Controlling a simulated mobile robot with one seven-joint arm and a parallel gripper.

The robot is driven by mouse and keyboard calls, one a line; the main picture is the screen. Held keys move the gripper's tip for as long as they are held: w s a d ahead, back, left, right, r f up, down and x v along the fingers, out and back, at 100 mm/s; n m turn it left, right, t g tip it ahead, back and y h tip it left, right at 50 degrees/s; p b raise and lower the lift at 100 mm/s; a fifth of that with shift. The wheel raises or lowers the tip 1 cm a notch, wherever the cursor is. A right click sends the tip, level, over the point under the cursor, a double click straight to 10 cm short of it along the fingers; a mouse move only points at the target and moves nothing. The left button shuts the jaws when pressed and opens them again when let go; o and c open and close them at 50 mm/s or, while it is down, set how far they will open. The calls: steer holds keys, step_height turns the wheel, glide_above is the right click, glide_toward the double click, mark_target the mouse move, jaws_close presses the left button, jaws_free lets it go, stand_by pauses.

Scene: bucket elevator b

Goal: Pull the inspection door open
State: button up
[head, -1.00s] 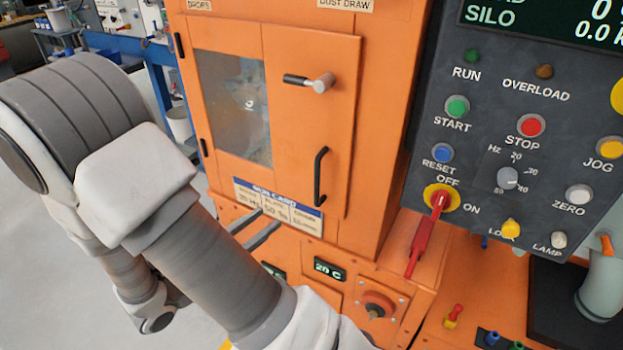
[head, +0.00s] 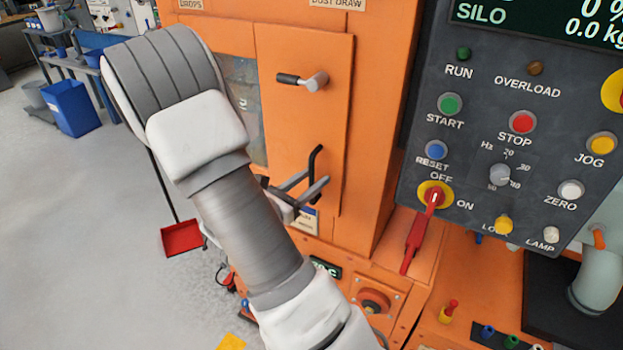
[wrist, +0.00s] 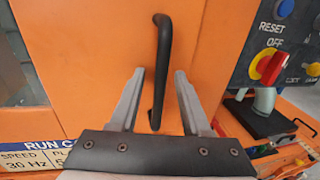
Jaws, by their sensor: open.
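The orange inspection door (head: 300,130) is shut on the front of the orange machine, with a window at its left partly hidden by my arm. A latch with a black grip (head: 302,80) sits high on the door, its grip pointing left. The black pull handle (head: 316,160) is a vertical bar lower on the door. It also shows in the wrist view (wrist: 160,70). My gripper (head: 312,182) is open at the handle's lower part. In the wrist view its two fingers (wrist: 158,85) stand either side of the handle, with gaps on both sides.
A dark control panel (head: 475,180) with several buttons and a red switch handle (head: 418,235) stands right of the door. An orange ledge with a red knob (head: 374,300) lies below. Open floor (head: 100,210) is at left, with a blue bin (head: 72,108) and a red dustpan (head: 182,238).

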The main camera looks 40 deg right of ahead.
steer(key=shift+c, duration=0.2)
jaws_close()
stand_by(1.3)
